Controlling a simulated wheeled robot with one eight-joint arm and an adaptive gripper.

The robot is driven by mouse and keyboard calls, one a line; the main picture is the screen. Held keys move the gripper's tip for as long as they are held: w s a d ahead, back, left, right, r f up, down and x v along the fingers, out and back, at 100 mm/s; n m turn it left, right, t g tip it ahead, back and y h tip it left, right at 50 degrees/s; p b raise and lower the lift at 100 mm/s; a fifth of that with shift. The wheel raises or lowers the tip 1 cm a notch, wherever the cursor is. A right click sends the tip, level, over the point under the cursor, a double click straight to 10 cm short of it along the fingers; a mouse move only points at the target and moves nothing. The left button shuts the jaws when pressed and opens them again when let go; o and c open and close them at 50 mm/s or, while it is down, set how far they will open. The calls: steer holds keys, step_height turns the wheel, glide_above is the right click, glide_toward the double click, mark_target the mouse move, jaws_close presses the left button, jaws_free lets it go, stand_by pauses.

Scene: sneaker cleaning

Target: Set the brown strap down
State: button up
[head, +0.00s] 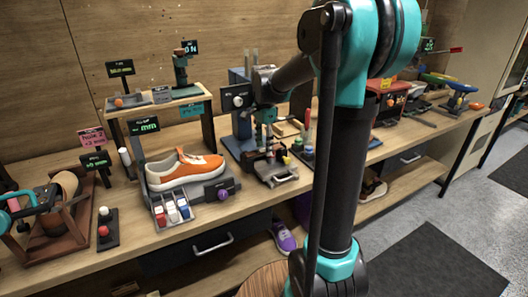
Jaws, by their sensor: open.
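My arm reaches across the bench from the right, and its wrist hangs down at the middle of the bench. My gripper (268,150) is small here, pointing down over a dark tray-like fixture (278,174). It is open. I cannot make out a strap between its fingers or clearly on the fixture; this area is dark and cluttered. A brown band-like piece (66,184) shows on the wooden stand at the far left, away from my gripper, but I cannot tell whether it is the brown strap.
An orange and white sneaker (186,169) sits on a grey fixture left of my gripper, with small coloured bottles (172,212) in front. A raised wooden shelf (158,107) stands behind it. A blue-based press (236,100) and a red machine (388,90) flank my wrist.

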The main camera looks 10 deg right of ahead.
jaws_close()
steer(key=shift+r, duration=0.15)
